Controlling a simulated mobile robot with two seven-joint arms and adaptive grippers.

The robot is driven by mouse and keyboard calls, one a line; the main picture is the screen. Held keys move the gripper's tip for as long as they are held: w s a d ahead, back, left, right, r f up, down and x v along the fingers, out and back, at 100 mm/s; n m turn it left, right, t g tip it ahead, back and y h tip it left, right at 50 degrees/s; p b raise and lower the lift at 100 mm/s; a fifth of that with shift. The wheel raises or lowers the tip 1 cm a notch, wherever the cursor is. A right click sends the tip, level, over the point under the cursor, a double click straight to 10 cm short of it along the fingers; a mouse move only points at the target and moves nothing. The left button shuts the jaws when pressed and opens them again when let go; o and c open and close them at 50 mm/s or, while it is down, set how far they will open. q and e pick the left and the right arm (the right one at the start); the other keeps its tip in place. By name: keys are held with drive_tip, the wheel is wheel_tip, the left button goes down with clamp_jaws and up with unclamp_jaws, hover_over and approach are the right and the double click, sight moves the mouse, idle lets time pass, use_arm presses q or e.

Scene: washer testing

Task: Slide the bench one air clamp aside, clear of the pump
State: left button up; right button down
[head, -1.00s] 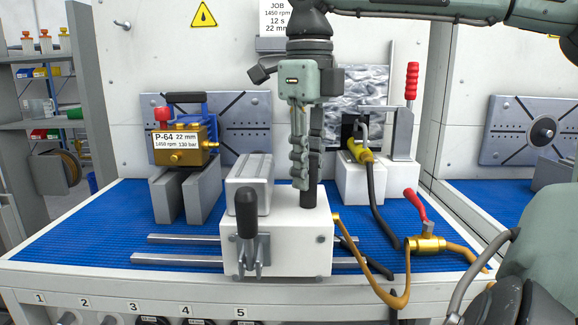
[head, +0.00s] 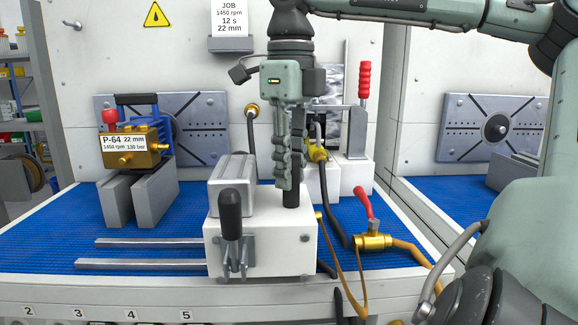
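The bench one air clamp is a white block (head: 262,248) with a grey jaw (head: 232,183) on its left, a black front lever (head: 230,215) and an upright black post (head: 291,195). It stands at the front middle of the bench, over two metal rails. The pump P-64 (head: 137,139), gold with a black handle, rests on grey blocks to the clamp's left, with a gap between them. My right gripper (head: 285,185) points down at the post, its fingers overlapping or against it. The edge-on view hides whether they enclose the post. My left gripper is out of view.
The rails (head: 140,264) extend left of the clamp across the blue mat (head: 50,225). A brass valve (head: 372,240) with a red lever and hoses lies close on the right. Behind it stands a white fixture (head: 355,176) with a red-handled lever.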

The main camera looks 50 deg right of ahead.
drive_tip(key=c, duration=1.3)
unclamp_jaws()
drive_tip(key=shift+s+d, duration=0.25)
drive_tip(key=shift+a+r, duration=0.1)
wheel_tip(320, 180, up, 12)
